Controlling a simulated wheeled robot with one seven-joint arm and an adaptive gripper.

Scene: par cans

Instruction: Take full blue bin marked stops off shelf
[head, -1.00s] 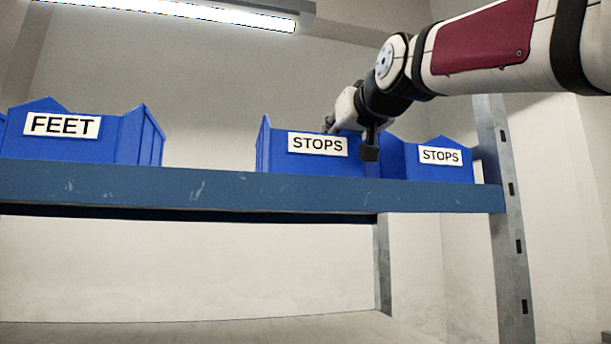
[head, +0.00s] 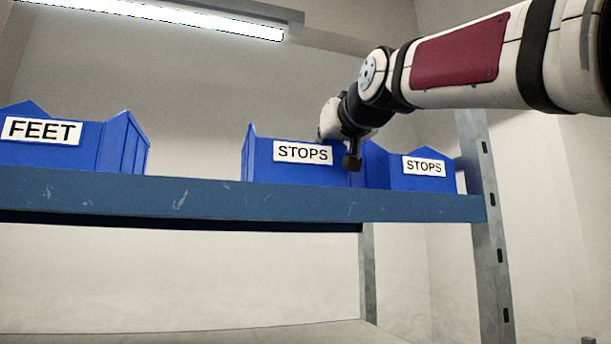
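Two blue bins marked STOPS stand on the blue shelf (head: 200,205) in the head view. The left STOPS bin (head: 262,166) is the nearer-looking, larger one, and the right STOPS bin (head: 435,182) stands beside it near the shelf's right end. My gripper (head: 345,150) is at the right side of the left bin's front, overlapping its upper edge in the picture. A dark finger hangs in front of the bin face, right of the label. The other finger is hidden, and contact cannot be told. The insides of both bins are hidden, so I cannot tell which is full.
A blue bin marked FEET (head: 90,150) stands at the left of the shelf. A grey metal upright (head: 490,240) holds the shelf's right end. The shelf between the FEET bin and left STOPS bin is clear. A lamp (head: 160,18) hangs above.

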